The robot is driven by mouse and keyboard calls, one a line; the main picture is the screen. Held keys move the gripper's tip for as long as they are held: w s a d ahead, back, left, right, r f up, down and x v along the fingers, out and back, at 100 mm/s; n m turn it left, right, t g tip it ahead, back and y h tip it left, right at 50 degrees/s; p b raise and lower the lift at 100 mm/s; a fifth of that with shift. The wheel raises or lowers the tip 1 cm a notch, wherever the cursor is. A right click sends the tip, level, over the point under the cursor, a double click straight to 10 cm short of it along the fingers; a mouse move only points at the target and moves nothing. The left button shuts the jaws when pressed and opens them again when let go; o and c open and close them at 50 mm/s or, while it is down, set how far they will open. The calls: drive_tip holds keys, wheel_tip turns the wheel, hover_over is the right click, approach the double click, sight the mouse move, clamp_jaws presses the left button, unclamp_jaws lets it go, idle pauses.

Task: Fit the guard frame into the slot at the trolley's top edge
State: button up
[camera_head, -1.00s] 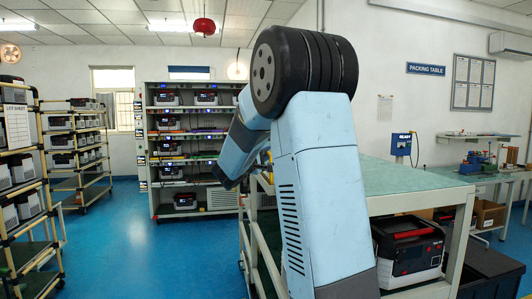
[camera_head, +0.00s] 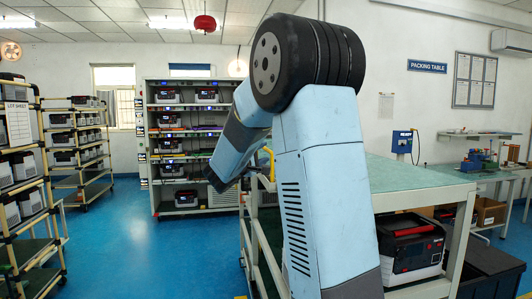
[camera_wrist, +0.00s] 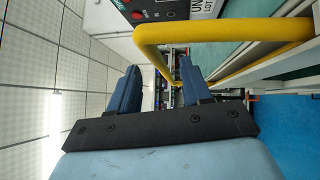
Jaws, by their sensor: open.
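The guard frame (camera_wrist: 240,32) is a bent yellow tube in the wrist view, close in front of my gripper (camera_wrist: 160,66). My gripper's two blue fingers stand apart. One yellow length runs down toward the gap between the fingertips; another slants past the right finger. I cannot tell whether the tube touches a finger. In the head view a small part of the yellow frame (camera_head: 270,162) shows at the left end of the trolley (camera_head: 410,176), which has a green top and pale posts. My arm hides much of this end, and the slot cannot be made out.
A grey-and-black unit with a red handle (camera_head: 412,243) sits on the trolley's lower shelf. A dark bin (camera_head: 490,272) stands right of it. Racks of units (camera_head: 190,135) line the back and left. Blue floor (camera_head: 140,240) is clear to the left.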

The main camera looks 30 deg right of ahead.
drive_tip(key=v, duration=1)
